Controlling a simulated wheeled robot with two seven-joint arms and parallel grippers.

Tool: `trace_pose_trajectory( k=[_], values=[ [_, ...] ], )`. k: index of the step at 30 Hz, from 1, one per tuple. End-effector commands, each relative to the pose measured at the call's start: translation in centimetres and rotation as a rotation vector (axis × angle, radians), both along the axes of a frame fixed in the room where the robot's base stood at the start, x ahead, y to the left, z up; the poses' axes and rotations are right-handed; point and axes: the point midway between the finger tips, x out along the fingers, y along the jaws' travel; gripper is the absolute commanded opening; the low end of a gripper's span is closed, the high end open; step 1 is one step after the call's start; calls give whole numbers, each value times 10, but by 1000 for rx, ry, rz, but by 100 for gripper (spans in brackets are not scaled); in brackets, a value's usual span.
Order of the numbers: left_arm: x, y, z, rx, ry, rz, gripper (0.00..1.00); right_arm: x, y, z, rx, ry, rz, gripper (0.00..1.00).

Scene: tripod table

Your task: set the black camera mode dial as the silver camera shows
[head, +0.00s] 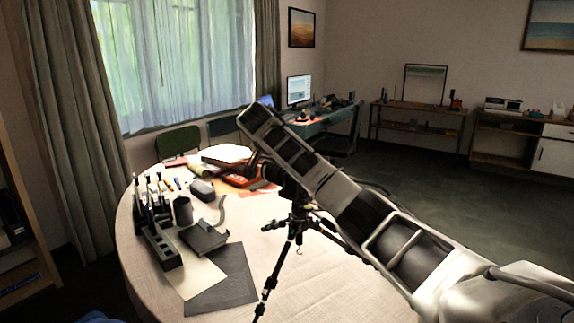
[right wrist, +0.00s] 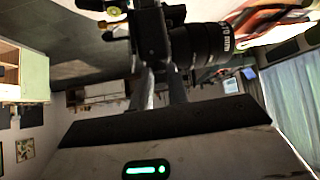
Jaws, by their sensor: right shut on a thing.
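The black camera (right wrist: 200,42) fills the upper middle of the right wrist view, its lens with white markings pointing right. In the head view it is mounted on a tripod (head: 294,228) and is mostly hidden behind my right arm. My right gripper (right wrist: 160,72) reaches up to the camera body, its two fingers close together and shut on a small part there. That part, taken to be the mode dial, is hidden by the fingers, so its setting cannot be read. I cannot make out the silver camera in either view. My left gripper is not in view.
The round table (head: 330,290) holds a dark mat (head: 225,283), a black box-like item (head: 204,238), a grey pen holder (head: 162,248), a dark cup (head: 183,210) and books (head: 226,154) at the back. The table's front right is bare.

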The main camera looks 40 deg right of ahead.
Motion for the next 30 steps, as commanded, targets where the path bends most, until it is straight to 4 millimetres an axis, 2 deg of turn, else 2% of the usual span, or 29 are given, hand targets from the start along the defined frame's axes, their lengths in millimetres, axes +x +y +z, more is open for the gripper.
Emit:
trace_pose_trajectory(
  k=[16,30],
  values=[
    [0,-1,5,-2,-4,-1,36,-7,-5,0,3,-1,382,0],
    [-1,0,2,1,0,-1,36,-8,-5,0,4,-2,485,0]
  ],
)
